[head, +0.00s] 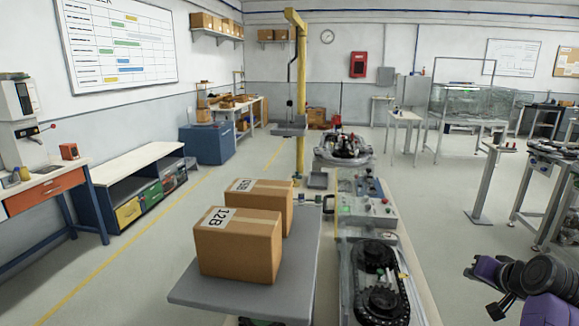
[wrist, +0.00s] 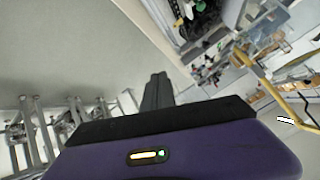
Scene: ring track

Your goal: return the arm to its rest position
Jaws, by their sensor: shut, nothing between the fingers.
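My arm, purple and black, shows at the lower right of the head view. My gripper (wrist: 158,88) shows in the wrist view as dark fingers held together beyond the purple wrist housing, with nothing between them. Its dark end also shows in the head view (head: 471,270), over open floor to the right of the machine bench. It touches nothing that I can see.
Two cardboard boxes, one marked 12B (head: 238,247), stand on a grey platform (head: 190,292). The bench with a chain-and-sprocket unit (head: 378,285) is left of my arm. A metal-legged table (head: 545,180) stands at right. Grey floor between is clear.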

